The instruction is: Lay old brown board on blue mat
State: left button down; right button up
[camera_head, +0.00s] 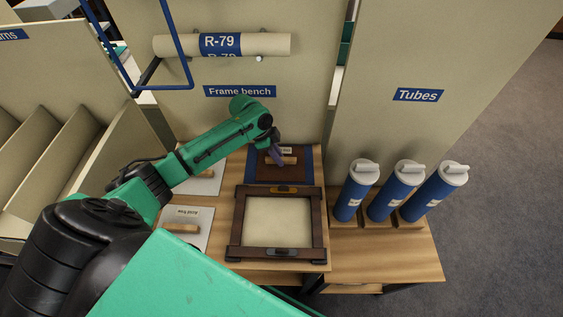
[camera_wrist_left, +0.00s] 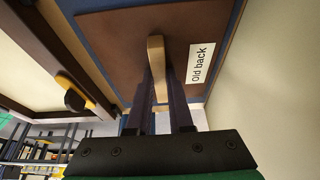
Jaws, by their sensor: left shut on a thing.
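The old brown board (camera_head: 267,173) lies on the blue mat (camera_head: 250,163) at the back of the wooden bench. A white label reading "Old back" and a light wooden handle show on the board (camera_wrist_left: 120,45) in the left wrist view. My left gripper (camera_head: 278,160) reaches down to the board and is shut on its handle (camera_wrist_left: 156,55). Blue mat shows along the board's edges in the left wrist view (camera_wrist_left: 82,58). I cannot tell whether the board rests fully on the mat. My right gripper is not in view.
Several blue tubes (camera_head: 356,192) stand at the right. A tall panel (camera_head: 300,110) rises behind the bench.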

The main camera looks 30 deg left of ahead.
pick_arm(q)
jog(key=shift+w+r, duration=0.1)
jog(key=shift+w, duration=0.05)
jog(key=c, duration=0.8)
grip_release()
jog(key=shift+s+a, duration=0.25)
jog(key=shift+s, duration=0.1)
jog(key=shift+w+d, duration=0.15)
jog(key=b+v, duration=0.1)
jog(key=v, duration=0.6)
jog(key=shift+r, duration=0.3)
jog(key=shift+f, duration=0.1)
